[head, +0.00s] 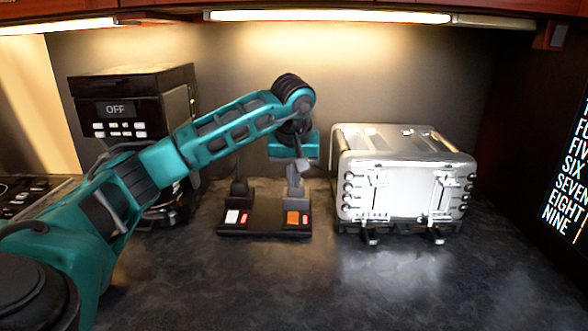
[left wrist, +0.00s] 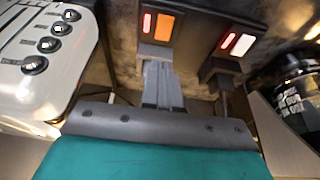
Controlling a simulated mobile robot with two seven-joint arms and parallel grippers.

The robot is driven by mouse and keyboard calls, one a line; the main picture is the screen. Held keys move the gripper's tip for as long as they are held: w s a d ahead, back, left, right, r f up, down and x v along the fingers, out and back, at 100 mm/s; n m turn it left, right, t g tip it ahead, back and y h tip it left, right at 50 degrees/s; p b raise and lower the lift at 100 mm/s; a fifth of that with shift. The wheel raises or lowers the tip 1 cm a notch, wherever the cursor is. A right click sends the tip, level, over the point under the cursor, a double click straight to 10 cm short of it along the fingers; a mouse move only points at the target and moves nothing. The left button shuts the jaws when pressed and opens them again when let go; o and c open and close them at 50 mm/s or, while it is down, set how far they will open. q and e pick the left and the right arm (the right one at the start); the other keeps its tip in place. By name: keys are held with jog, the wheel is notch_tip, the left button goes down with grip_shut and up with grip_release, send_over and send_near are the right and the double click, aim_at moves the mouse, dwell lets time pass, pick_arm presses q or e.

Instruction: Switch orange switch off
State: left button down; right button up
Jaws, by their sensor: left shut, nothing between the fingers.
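The orange switch (head: 293,217) is an orange patch with a small red light beside it, on the right half of a low black switch base (head: 263,231). An upright lever stands behind it. My left gripper (head: 300,167) is shut and empty, pointing down at the top of that lever; I cannot tell if it touches. In the left wrist view the orange patch (left wrist: 164,27) and its lit red mark lie just beyond my fingers (left wrist: 157,62), which partly hide the lever. The white switch (head: 232,217) also shows in the left wrist view (left wrist: 243,45), with its own dark lever.
A silver toaster oven (head: 400,180) stands close to the right of the switch base. A black coffee machine (head: 135,95) reading OFF stands to the left, behind my arm. The dark counter (head: 230,285) in front is clear. A stovetop (head: 25,195) is at far left.

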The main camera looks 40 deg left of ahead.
aim_at(294, 213)
pick_arm(q)
jog(key=x, duration=0.8)
jog(key=shift+s+d+f, duration=0.1)
jog(key=shift+s+f, duration=0.05)
jog(key=shift+f, duration=0.3)
